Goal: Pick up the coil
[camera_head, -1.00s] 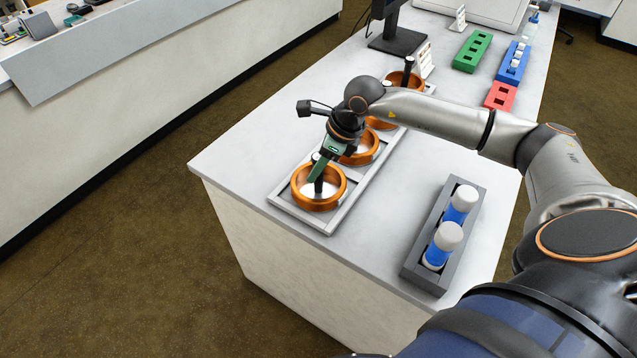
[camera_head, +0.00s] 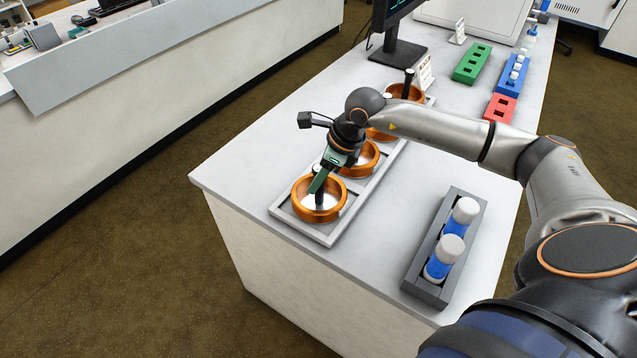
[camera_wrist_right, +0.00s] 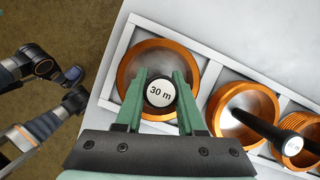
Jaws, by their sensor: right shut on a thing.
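The nearest coil (camera_head: 334,212) is an orange copper ring in the front end of a light grey rack (camera_head: 290,222). A black post with a round white "30 m" label (camera_wrist_right: 160,92) stands in its middle. My right gripper (camera_head: 318,182) has green fingers and comes down over this coil. In the right wrist view, its two fingers (camera_wrist_right: 159,88) are closed on either side of the post's labelled top. The coil still sits within the rack's frame, and I see no clear gap under it. My left gripper cannot be made out in either view.
More copper coils (camera_head: 362,158) stand behind in the same rack, one with a tall black post (camera_wrist_right: 262,130). A grey holder (camera_head: 424,287) with two white-capped blue bottles is at the right. Green (camera_head: 474,62) and red (camera_head: 501,108) racks and a monitor are further back.

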